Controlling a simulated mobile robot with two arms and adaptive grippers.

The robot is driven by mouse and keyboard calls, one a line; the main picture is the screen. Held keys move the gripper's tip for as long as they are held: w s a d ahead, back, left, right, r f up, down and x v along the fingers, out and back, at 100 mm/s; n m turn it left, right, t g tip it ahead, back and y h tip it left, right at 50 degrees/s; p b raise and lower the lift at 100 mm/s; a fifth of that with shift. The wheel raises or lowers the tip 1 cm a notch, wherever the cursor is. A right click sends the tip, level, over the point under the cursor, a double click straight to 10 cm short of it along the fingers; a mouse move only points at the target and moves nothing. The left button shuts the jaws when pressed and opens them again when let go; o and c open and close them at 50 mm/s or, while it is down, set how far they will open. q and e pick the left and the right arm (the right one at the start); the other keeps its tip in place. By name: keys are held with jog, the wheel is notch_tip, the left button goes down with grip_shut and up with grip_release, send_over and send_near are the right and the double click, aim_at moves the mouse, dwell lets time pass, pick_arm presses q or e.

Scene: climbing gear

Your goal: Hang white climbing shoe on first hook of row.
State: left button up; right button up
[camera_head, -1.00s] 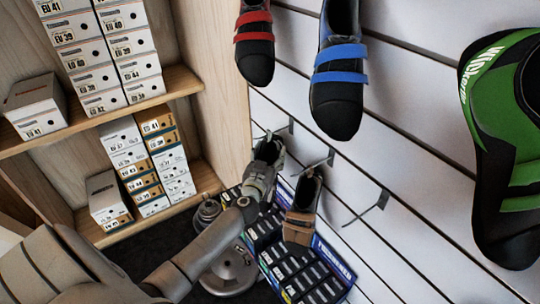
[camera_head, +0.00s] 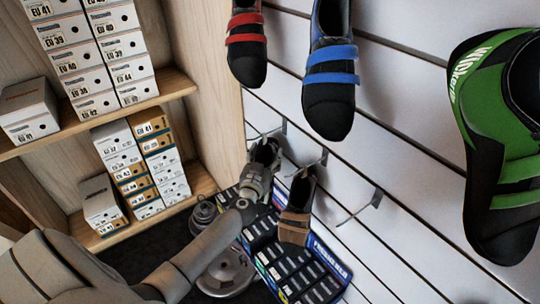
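I cannot make out a white climbing shoe in the head view. Three hooks stick out of the white slatted wall: one at the far end (camera_head: 282,126), a middle one (camera_head: 322,161) and a near one (camera_head: 374,200). The near hook is bare. A dark shoe with a brown strap (camera_head: 295,222) hangs toe down by the middle hook. My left gripper (camera_head: 265,152) is at the wall just below the far hook, left of the brown-strapped shoe. Its fingers are small and dark, so whether they hold anything is unclear. My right gripper is out of view.
Red-strapped (camera_head: 246,50), blue-strapped (camera_head: 330,85) and green (camera_head: 495,160) shoes hang higher on the wall. A rack of small dark boxes (camera_head: 305,275) stands below the hooks. Wooden shelves (camera_head: 165,85) with shoe boxes are at left. A round grey base (camera_head: 225,272) is on the floor.

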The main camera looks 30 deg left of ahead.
pick_arm(q)
jog(key=o, duration=0.3)
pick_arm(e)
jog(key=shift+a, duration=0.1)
pick_arm(q)
jog(key=shift+s+d, duration=0.1)
jog(key=shift+s, duration=0.05)
jog(key=v, duration=1.1)
jog(key=shift+s+d+r, duration=0.1)
jog(key=shift+s+r, duration=0.1)
jog(key=shift+s, duration=0.2)
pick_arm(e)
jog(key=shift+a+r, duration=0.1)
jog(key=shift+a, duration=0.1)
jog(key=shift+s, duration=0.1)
